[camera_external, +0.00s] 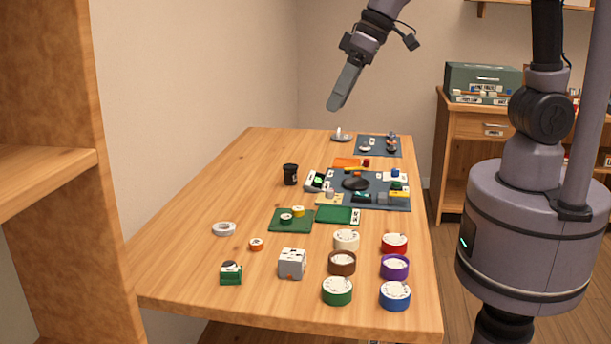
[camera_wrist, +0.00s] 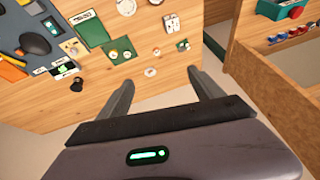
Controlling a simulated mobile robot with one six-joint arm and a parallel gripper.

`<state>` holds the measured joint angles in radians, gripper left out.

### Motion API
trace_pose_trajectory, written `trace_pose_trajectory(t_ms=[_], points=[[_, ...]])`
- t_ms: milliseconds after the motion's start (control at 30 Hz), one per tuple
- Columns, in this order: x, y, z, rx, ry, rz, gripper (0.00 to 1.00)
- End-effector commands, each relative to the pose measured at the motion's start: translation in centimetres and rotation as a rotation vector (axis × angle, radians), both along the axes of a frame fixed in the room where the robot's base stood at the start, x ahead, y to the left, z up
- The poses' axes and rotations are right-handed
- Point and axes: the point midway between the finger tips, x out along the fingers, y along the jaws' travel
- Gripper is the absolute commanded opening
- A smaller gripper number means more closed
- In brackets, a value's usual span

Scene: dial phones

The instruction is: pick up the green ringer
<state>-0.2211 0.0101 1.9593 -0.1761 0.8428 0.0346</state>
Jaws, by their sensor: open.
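A small green block with a dark and white top, which looks like the green ringer (camera_external: 231,273), sits at the near left of the wooden table (camera_external: 190,240). In the wrist view it appears as a small pale and green shape (camera_wrist: 182,45) near the table edge, beyond the fingertips. My gripper (camera_external: 345,88) hangs high above the far part of the table, well away from the ringer. In the wrist view its two fingers (camera_wrist: 165,88) are spread apart with nothing between them.
Beside the ringer are a grey box (camera_external: 292,263), a small orange piece (camera_external: 256,244) and a white ring (camera_external: 223,229). Several coloured round dials, including a green one (camera_external: 337,292), stand to the right. Green boards (camera_external: 291,220) and a black cup (camera_external: 290,174) lie farther back.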

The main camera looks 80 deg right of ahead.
Motion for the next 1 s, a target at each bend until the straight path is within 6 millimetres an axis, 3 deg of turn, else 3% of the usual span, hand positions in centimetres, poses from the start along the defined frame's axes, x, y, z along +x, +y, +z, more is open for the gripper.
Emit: trace_pose_trajectory(t_ms=[33,100,200,300,467,700,1000], points=[[3.5,2.5,-2.9,-0.034,0.021,0.056,0.76],[7.8,6.1,-6.5,-0.076,0.023,0.132,0.76],[11.6,10.2,-11.5,-0.121,0.02,0.214,0.76],[13.4,12.5,-14.5,-0.145,0.017,0.26,0.76],[14.6,13.5,-18.0,-0.153,0.016,0.275,0.76],[17.2,14.0,-24.8,-0.153,0.017,0.273,0.76],[18.5,14.3,-28.0,-0.151,0.016,0.272,0.76]])
